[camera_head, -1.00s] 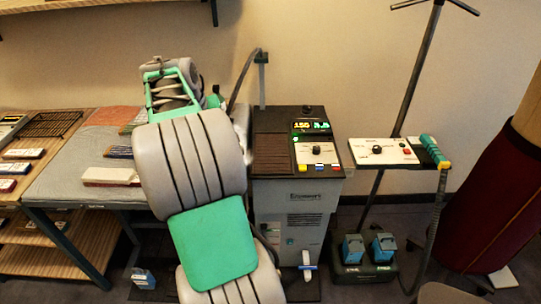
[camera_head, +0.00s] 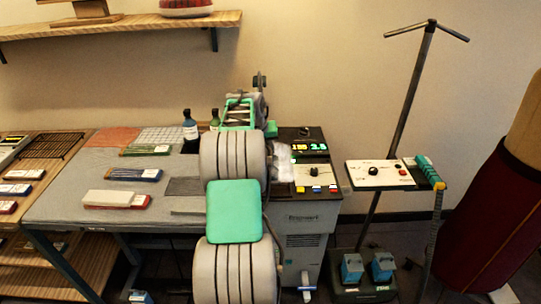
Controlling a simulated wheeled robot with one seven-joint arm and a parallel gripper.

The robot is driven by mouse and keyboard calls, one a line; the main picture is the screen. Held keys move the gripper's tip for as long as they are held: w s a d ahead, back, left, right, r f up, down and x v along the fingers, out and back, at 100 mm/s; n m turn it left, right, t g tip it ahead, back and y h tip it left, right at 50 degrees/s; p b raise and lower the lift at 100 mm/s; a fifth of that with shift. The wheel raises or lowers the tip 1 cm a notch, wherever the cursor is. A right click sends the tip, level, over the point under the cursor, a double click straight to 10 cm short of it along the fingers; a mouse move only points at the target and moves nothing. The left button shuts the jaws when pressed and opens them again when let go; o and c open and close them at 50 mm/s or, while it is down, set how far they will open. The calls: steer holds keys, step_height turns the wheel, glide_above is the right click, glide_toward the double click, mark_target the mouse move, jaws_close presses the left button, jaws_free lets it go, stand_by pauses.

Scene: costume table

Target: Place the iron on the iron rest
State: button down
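The steam station (camera_head: 306,215), with lit displays and a knob, stands right of the table. Its dark ribbed left top, which looks like the iron rest, is mostly hidden behind my arm. A pale, blurred whitish shape (camera_head: 283,163) shows there, beside my arm and left of the control panel. It may be part of the iron, but I cannot tell, nor whether it touches the rest. My arm rises through the middle of the view, with a green-framed link at its far end. My gripper's fingers are hidden behind the arm.
The grey table (camera_head: 75,205) at left holds cloth bundles, a white-and-red block (camera_head: 117,199) and dark bottles (camera_head: 190,126). A control box (camera_head: 380,174) on a stand is at right, beside a dark red roll (camera_head: 490,240). A shelf (camera_head: 120,31) is above.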

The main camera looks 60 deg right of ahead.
steer(key=d+f, duration=0.2)
steer(key=p, duration=0.1)
steer(key=shift+s+d+f, duration=0.25)
steer(key=shift+d+f, duration=0.15)
step_height(320, 180, down, 2)
steer(key=shift+f+p, duration=0.25)
steer(key=shift+p, duration=0.45)
steer(key=shift+f+b, duration=0.3)
steer(key=shift+f, duration=0.1)
steer(key=c, duration=1.1)
jaws_free()
steer(key=shift+a+f, duration=0.15)
